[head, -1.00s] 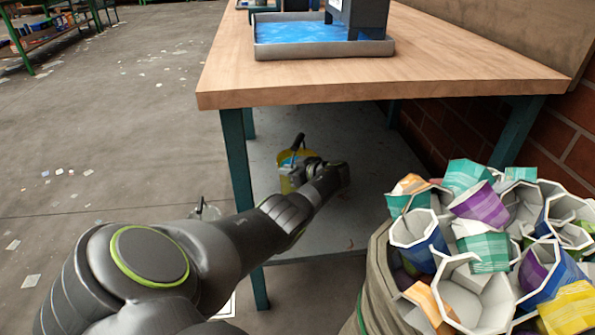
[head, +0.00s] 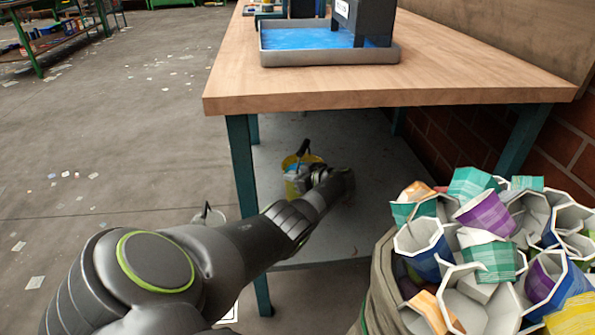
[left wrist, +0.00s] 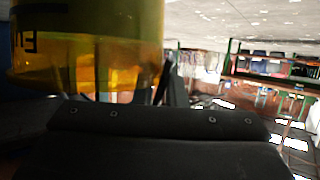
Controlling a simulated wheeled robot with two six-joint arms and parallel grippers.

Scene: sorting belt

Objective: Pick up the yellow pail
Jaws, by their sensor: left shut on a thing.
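The yellow pail (head: 290,188) is under the wooden table, at the lower shelf, in the head view. Something blue and a dark upright handle show at its top. My left gripper (head: 306,180) reaches in from the right side of the pail and is shut on it, partly hiding it. In the left wrist view the yellow pail (left wrist: 95,60) fills the upper left, close to the dark gripper body, with dark lettering on it. I cannot tell whether its base touches the shelf. My right gripper is not in view.
The wooden table (head: 390,95) stands over the pail on teal legs (head: 246,190). A grey tray with a blue inside (head: 262,55) is on top. A bin of paper cups (head: 385,290) is at the lower right. Open floor (head: 120,130) lies left.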

